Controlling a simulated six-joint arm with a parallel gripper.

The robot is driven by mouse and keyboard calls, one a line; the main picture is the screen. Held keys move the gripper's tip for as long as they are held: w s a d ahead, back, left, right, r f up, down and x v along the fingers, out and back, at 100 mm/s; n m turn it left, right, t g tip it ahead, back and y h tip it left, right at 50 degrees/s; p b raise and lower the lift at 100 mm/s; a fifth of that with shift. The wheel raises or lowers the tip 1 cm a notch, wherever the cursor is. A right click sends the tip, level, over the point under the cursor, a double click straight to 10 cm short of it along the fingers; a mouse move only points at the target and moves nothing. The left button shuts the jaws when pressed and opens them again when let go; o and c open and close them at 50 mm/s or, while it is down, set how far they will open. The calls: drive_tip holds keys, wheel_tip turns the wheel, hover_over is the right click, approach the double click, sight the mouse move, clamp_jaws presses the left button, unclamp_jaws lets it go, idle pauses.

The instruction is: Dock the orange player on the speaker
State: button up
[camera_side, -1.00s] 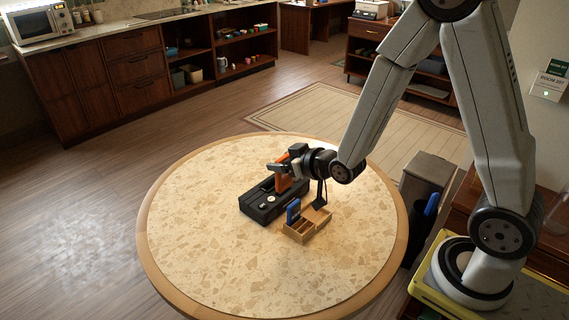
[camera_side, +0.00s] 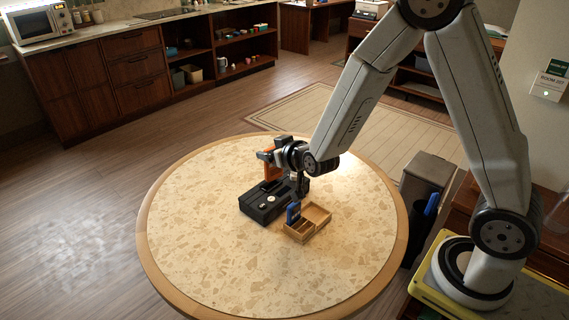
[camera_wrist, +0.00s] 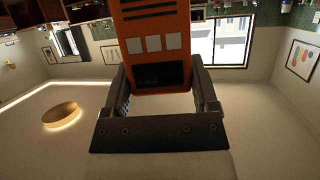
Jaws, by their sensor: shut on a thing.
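The orange player (camera_side: 270,168) is held upright in my gripper (camera_side: 271,154). In the wrist view the player (camera_wrist: 156,38) stands between the two fingers (camera_wrist: 158,88), with several pale squares and a dark panel on its face. The black speaker (camera_side: 257,211) lies on the round table, with a pale round knob on its top. The player's lower end appears at the back of the speaker. I cannot tell whether it touches the speaker or hangs above it. My wrist hides part of the speaker's right end.
A wooden tray (camera_side: 319,214) with compartments stands right in front of the speaker, with a blue player (camera_side: 293,213) upright in its left part. The round table (camera_side: 215,268) is clear at the front and left.

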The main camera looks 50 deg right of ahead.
drive_tip(key=w+d+f+m+g+h, duration=0.3)
drive_tip(key=w+f+m+h, duration=0.3)
drive_tip(key=f, duration=0.2)
drive_tip(key=shift+d+f+m+g+h, duration=0.15)
drive_tip(key=shift+f+m+g+h, duration=0.2)
drive_tip(key=shift+g, duration=0.15)
drive_tip(key=shift+w, duration=0.15)
drive_tip(key=w+d+f, duration=0.1)
drive_tip(key=w+f, duration=0.8)
drive_tip(key=w, duration=0.4)
idle(0.3)
drive_tip(key=shift+w+d+f, duration=0.1)
drive_tip(key=shift+w, duration=0.05)
